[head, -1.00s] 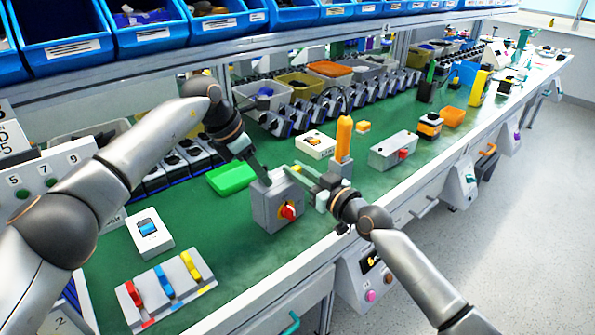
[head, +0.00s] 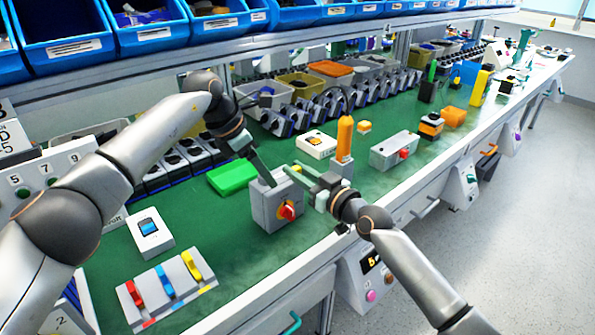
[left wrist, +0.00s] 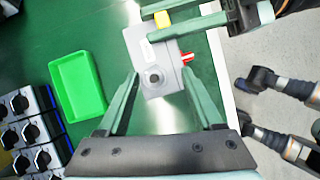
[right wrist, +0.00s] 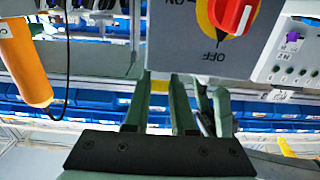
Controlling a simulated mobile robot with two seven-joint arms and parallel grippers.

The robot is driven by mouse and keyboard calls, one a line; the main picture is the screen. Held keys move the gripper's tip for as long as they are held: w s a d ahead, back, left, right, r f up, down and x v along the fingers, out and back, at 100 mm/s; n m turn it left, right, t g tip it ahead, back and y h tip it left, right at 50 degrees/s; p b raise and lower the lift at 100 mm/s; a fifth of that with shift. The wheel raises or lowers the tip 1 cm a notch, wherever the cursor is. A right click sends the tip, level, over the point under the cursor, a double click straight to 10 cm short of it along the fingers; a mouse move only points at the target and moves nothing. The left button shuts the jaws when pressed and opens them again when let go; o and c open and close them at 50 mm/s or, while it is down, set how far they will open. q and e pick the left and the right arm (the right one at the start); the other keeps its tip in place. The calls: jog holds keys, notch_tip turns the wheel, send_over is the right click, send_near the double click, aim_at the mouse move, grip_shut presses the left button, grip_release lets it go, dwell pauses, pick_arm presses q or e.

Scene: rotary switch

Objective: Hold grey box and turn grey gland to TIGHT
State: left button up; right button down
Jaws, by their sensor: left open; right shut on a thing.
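The grey box (head: 268,212) stands on the green bench top, with a red knob (head: 288,211) on a yellow plate on its front. The knob and the lettering OFF also show in the right wrist view (right wrist: 232,12). The round grey gland (left wrist: 153,77) is on the box's top in the left wrist view. My left gripper (left wrist: 168,85) is open above the box, its fingers apart on either side of the gland and not closed on it.
A green tray (head: 232,177) lies left of the box. An orange upright tool (head: 344,138) stands just behind my right gripper. A blue-switch box (head: 150,233) and a panel with coloured levers (head: 165,288) are at front left. Green bench is clear before the box.

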pick_arm(q)
jog(key=shift+r, duration=2.45)
jog(key=shift+n, duration=0.3)
jog(key=shift+c, duration=0.2)
jog(key=shift+s+d+r+n+y, duration=0.1)
jog(key=shift+r+n+y, duration=0.15)
jog(key=shift+n+y, duration=0.45)
jog(key=n, duration=0.1)
jog(key=n+t, duration=0.1)
jog(key=n, duration=0.1)
jog(key=shift+r+y, duration=0.3)
jog(key=shift+r, duration=0.05)
jog(key=n, duration=0.1)
jog(key=r+n+t, duration=0.1)
jog(key=shift+n+y, duration=0.3)
jog(key=shift+y, duration=0.1)
jog(key=n, duration=0.1)
jog(key=r+n+y, duration=0.1)
jog(key=n, duration=0.1)
jog(key=shift+d+r+t, duration=0.1)
jog(key=shift+t, duration=0.3)
jog(key=shift+f, duration=4.45)
jog(key=shift+c, duration=0.3)
